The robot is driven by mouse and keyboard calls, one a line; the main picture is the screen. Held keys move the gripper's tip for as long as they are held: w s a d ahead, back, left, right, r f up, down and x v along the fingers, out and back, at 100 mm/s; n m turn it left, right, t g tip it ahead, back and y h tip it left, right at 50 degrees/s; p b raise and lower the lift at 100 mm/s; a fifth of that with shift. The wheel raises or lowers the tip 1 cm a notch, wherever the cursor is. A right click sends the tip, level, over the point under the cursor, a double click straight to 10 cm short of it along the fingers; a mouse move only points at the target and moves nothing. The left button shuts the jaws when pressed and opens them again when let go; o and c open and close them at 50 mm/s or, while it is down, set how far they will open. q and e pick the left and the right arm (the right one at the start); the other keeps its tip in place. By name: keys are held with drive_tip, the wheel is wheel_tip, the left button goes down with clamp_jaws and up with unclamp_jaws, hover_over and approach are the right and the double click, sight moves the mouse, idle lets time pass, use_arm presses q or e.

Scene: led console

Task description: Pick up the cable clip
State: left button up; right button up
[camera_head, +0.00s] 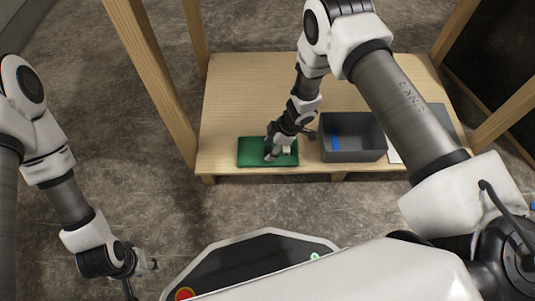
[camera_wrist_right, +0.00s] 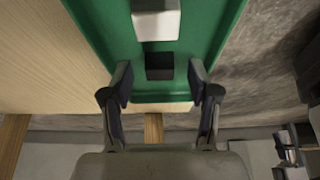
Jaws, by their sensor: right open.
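A green tray (camera_head: 250,153) lies near the front edge of the wooden table. In the right wrist view, a small black block (camera_wrist_right: 159,66) and a larger white block (camera_wrist_right: 156,22) lie in line on the green tray (camera_wrist_right: 205,28). Neither shows clearly in the head view, and I cannot tell for certain which is the cable clip. My right gripper (camera_head: 271,153) is over the tray. Its open fingers (camera_wrist_right: 160,82) stand on either side of the black block, apart from it, with nothing between them held. My left gripper (camera_head: 141,277) hangs low at left, away from the table; its jaws are unclear.
A dark grey bin (camera_head: 360,150) with a blue patch inside stands right of the tray. A pale sheet (camera_head: 394,156) lies beside the bin, partly behind my right arm. Wooden posts (camera_head: 150,75) rise at the table's sides. The table (camera_head: 232,95) behind the tray is bare.

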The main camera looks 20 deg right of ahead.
drive_tip(key=shift+f, duration=0.15)
use_arm(q)
drive_tip(key=shift+f, duration=0.1)
use_arm(e)
drive_tip(key=c, duration=0.9)
use_arm(q)
drive_tip(key=shift+p, duration=0.35)
use_arm(e)
drive_tip(key=shift+r, duration=0.2)
